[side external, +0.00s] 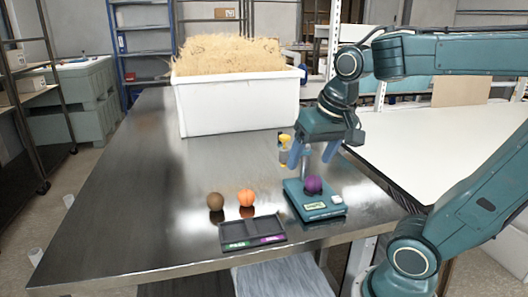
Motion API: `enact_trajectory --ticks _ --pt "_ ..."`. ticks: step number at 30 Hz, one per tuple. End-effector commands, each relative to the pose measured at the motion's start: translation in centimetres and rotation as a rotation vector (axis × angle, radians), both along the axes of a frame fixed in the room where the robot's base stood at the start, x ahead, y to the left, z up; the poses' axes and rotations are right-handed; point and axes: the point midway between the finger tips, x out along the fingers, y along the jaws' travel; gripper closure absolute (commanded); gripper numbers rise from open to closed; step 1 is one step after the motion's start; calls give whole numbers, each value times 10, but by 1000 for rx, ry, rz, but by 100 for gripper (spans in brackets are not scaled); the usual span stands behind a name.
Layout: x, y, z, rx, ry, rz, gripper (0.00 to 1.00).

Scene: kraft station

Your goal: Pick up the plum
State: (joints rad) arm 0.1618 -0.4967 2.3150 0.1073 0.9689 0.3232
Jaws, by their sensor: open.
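The plum (313,185) is a small round purple thing resting on top of a teal scale (318,207) near the right front of the metal table. My gripper (312,158) hangs above and slightly behind the plum in the picture, pointing down. Its blue fingers are apart and nothing shows between them in its grasp. The plum looks clear of the fingers, though the exact gap is hard to judge from this side.
A brown round thing (216,201) and an orange one (246,197) sit left of the scale, behind a dark two-part tray (252,234). A yellow-topped bottle (284,148) stands near my gripper. A white bin (238,104) of straw-like filling stands behind. The table's left is clear.

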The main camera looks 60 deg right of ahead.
Motion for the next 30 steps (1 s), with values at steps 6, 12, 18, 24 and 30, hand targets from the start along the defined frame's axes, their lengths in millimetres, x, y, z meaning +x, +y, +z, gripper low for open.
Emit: enact_trajectory --ticks 6,12,18,24,30 --pt "26 -45 0 66 66 -381 29" --pt "44 -89 -6 113 113 -730 29" --pt "54 -131 -16 147 145 -1045 29" --pt "57 -154 -24 160 160 -1221 29" --pt "58 -159 -25 164 161 -1258 29"
